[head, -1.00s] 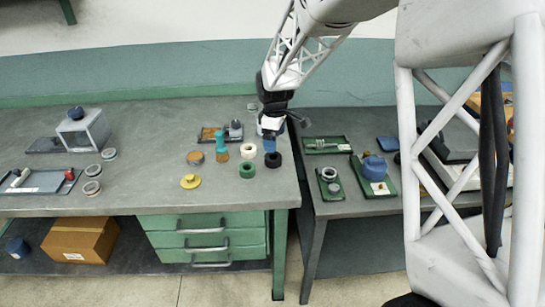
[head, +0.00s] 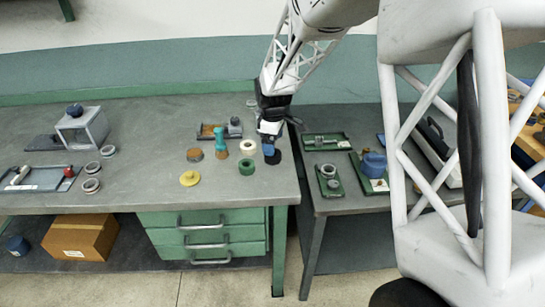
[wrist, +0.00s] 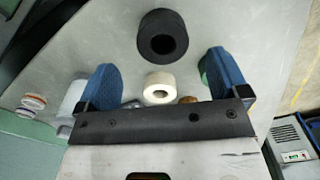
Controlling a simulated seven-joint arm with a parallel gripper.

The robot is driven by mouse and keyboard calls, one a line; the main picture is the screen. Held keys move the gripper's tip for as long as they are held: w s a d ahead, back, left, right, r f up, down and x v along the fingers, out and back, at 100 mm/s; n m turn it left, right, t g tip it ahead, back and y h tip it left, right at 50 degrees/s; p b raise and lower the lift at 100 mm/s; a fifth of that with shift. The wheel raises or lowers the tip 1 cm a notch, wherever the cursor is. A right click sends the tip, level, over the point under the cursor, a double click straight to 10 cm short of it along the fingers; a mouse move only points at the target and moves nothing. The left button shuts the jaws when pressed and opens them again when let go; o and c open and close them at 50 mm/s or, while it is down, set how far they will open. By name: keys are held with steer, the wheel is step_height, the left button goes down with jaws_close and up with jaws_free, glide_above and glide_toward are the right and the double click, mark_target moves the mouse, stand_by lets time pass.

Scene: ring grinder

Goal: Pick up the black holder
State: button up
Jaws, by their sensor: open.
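The black holder (head: 273,158) is a round ring near the right end of the left workbench. In the wrist view, the black holder (wrist: 150,49) shows its open hole, beyond the fingertips and roughly centred between them. My gripper (head: 268,149) is close above the holder and partly hides it in the head view. In the wrist view, my gripper (wrist: 161,62) has its two blue fingers wide apart with nothing held between them. I cannot tell the exact height of the fingertips above the holder.
A white ring (head: 248,147) and a green ring (head: 244,167) stand left of the holder. A teal post (head: 221,142) and a yellow knobbed disc (head: 190,178) are farther left. A gap separates this bench from the right bench with green trays (head: 326,143).

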mark_target(276, 159)
steer(key=shift+f, duration=0.15)
steer(key=shift+s+f, duration=0.15)
steer(key=shift+f, duration=2.35)
steer(key=shift+c, duration=0.2)
steer(key=c, duration=1)
